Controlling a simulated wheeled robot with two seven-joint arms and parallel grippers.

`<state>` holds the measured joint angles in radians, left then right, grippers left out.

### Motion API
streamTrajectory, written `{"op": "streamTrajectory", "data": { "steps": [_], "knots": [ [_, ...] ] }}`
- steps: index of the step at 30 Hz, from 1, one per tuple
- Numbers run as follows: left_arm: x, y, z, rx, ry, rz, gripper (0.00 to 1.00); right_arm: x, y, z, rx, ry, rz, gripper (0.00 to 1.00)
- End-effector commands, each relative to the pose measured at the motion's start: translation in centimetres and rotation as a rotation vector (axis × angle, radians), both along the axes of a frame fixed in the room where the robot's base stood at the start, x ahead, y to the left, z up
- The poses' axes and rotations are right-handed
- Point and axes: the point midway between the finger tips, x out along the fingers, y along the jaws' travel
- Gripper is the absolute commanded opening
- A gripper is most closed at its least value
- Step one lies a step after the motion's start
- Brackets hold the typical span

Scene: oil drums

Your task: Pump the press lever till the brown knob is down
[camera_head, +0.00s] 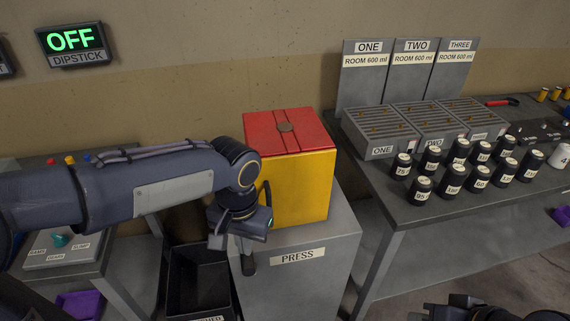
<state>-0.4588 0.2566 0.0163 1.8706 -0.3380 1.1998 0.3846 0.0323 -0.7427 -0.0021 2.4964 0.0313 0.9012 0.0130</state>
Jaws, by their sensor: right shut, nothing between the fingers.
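The press is a yellow box (305,190) with a red top on a grey cabinet (300,285) labelled PRESS. A dark lever handle (248,266) hangs at the press's left front, partly hidden by my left gripper (226,238). That gripper is beside the press and close to the lever; its jaws and any contact are unclear. My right gripper (455,308) is shut and empty at the bottom right edge, apart from the press.
A dark bin (198,280) stands left of the cabinet. A left bench holds a grey panel (62,250). The right table (410,215) carries several black weights (453,180) and grey trays (380,135). A wall sign (75,42) reads OFF, DIPSTICK.

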Motion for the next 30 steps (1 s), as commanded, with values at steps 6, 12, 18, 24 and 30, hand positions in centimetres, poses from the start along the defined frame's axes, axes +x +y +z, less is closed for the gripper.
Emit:
{"op": "streamTrajectory", "data": {
  "steps": [6, 12, 18, 24, 30],
  "knots": [
    [-0.4, -0.1, -2.4, 0.001, 0.001, -0.001, 0.00, 0.0, 0.0, -1.9, 0.000, 0.000, 0.000, 0.00],
    [-0.5, -0.1, -2.5, 0.000, 0.002, -0.001, 0.00, 0.0, 0.0, -1.9, 0.000, 0.000, 0.000, 0.00],
    [-0.3, -0.1, -1.0, 0.000, 0.001, 0.000, 0.00, 0.0, 0.0, -0.6, 0.000, 0.000, 0.000, 0.00],
    [0.3, 0.1, 2.4, 0.000, 0.000, 0.000, 0.00, 0.0, 0.0, 2.5, 0.000, 0.000, 0.000, 0.00],
    [0.9, 0.3, 5.5, 0.000, 0.001, 0.000, 0.00, 0.0, 0.0, 5.4, 0.000, 0.000, 0.000, 0.00]
  ]
}}
